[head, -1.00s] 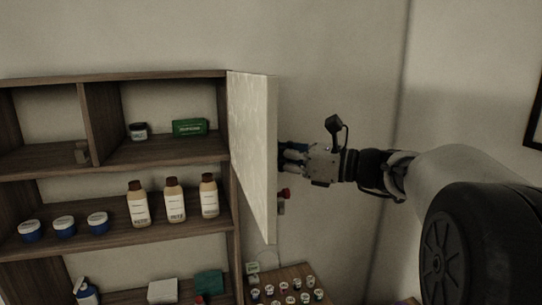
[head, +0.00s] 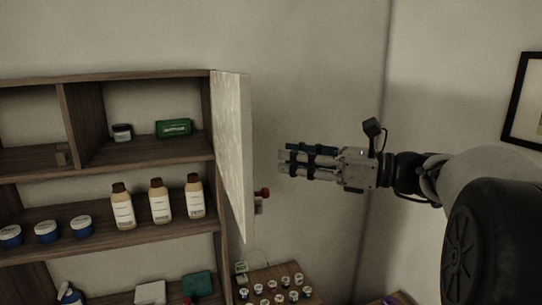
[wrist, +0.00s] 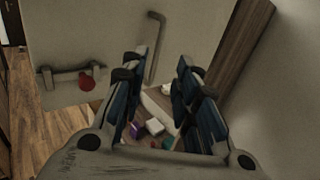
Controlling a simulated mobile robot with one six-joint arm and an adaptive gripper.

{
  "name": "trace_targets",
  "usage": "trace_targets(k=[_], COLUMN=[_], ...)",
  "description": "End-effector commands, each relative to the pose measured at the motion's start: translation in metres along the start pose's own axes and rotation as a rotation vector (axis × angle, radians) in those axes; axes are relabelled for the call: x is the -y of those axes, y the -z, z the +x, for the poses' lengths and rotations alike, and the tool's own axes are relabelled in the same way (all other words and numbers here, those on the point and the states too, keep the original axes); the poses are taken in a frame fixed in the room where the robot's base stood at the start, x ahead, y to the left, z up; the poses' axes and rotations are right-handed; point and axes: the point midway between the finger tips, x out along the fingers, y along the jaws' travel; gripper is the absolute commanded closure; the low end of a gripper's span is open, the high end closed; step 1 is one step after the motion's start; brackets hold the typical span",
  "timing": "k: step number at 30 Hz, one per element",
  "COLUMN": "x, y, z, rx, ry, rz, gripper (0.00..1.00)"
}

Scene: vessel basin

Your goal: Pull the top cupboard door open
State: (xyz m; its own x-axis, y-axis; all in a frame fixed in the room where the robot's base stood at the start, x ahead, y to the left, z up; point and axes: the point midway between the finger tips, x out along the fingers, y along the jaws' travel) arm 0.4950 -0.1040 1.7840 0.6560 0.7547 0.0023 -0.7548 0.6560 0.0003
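The top cupboard door (head: 232,140), a pale panel, stands swung out from the right side of the dark wooden cupboard (head: 143,76), and the upper compartments are exposed. My gripper (head: 282,161) is to the right of the door, on its outer side, with a visible gap between them. Its fingers point left at the door. In the wrist view my gripper (wrist: 158,88) has its blue-padded fingers spread with nothing between them. A grey bar handle (wrist: 153,48) shows on a pale panel beyond the fingertips, apparently the door's outer face.
Brown-capped bottles (head: 161,202) and blue tubs (head: 46,231) stand on the middle shelf. A green box (head: 174,128) and a small jar (head: 122,132) are above. A low rack of small vials (head: 279,288) is below the door. A red knob (head: 264,193) shows near the door's lower edge.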

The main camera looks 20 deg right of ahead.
Motion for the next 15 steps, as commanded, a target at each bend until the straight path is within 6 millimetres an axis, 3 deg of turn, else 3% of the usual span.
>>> trace_targets(k=[6,15], x=[0.000,-0.001], y=[0.000,0.000], z=[-0.026,-0.030], rx=[0.000,0.000], ry=[0.001,-0.001], rz=[0.000,0.000], gripper=[0.72,0.72])
